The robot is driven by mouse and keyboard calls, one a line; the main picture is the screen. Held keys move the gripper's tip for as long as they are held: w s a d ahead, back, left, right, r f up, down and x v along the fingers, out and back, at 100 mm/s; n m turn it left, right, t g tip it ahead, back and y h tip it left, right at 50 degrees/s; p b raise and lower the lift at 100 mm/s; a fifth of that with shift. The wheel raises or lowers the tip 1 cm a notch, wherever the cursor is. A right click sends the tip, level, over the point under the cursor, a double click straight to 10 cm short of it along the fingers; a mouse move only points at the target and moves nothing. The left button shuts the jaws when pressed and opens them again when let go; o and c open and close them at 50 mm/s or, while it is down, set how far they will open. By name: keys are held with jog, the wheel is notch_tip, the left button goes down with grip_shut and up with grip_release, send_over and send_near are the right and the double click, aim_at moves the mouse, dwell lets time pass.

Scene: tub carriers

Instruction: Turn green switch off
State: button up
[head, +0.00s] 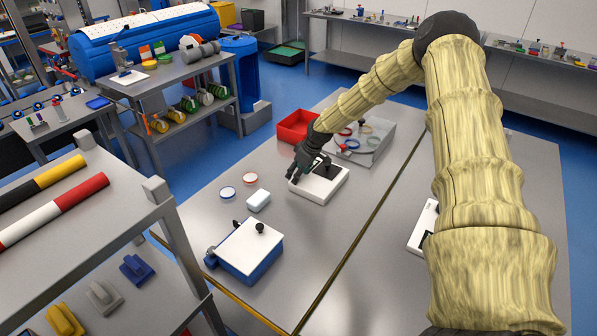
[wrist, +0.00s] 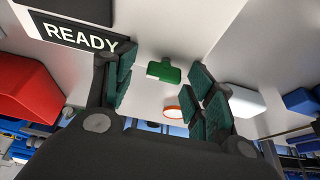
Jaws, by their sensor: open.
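The green switch (wrist: 164,71) is a small green lever standing on the face of a white box. In the wrist view it shows between the fingertips of my gripper (head: 306,165), with clear gaps on both sides. The white box (head: 318,190) lies on the steel table, and in the head view my gripper is right over it and hides the switch. A black display (wrist: 72,32) on the box reads READY. My gripper is open and holds nothing; whether a finger touches the box I cannot tell.
A red bin (head: 294,125) and a grey tray with coloured rings (head: 378,150) stand behind the box. Two round discs (head: 228,192), a small white block (head: 259,200) and a blue box with a white lid (head: 246,250) lie to the front left. The table in front is bare.

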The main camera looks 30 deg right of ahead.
jog(key=shift+s+d+r, duration=0.1)
jog(key=shift+s+r, duration=0.3)
jog(key=shift+s, duration=0.1)
jog(key=shift+c, duration=0.2)
jog(key=shift+w+f, duration=0.15)
jog(key=shift+w, duration=0.05)
jog(key=c, duration=1)
jog(key=shift+m, duration=0.3)
jog(key=m+h+b, duration=0.1)
jog(key=m, duration=0.2)
jog(key=shift+f+m+h+b, duration=0.1)
jog(key=shift+m+h+b, duration=0.25)
jog(key=shift+m+h, duration=0.05)
jog(key=m, duration=0.1)
jog(key=m+h+b, duration=0.1)
jog(key=m, duration=0.1)
jog(key=m+b, duration=0.1)
jog(key=shift+a+m+h, duration=0.25)
jog(key=shift+m+h, duration=0.05)
jog(key=shift+h, duration=0.1)
jog(key=m+b, duration=0.1)
jog(key=m, duration=0.1)
jog(key=m+h+b, duration=0.1)
jog(key=m, duration=0.2)
jog(key=shift+a+g+h, duration=0.1)
jog(key=shift+g+h, duration=0.2)
jog(key=shift+g, duration=0.1)
jog(key=shift+m+g+h+b, duration=0.3)
jog(key=shift+m+g+b, duration=0.4)
jog(key=shift+m, duration=1.5)
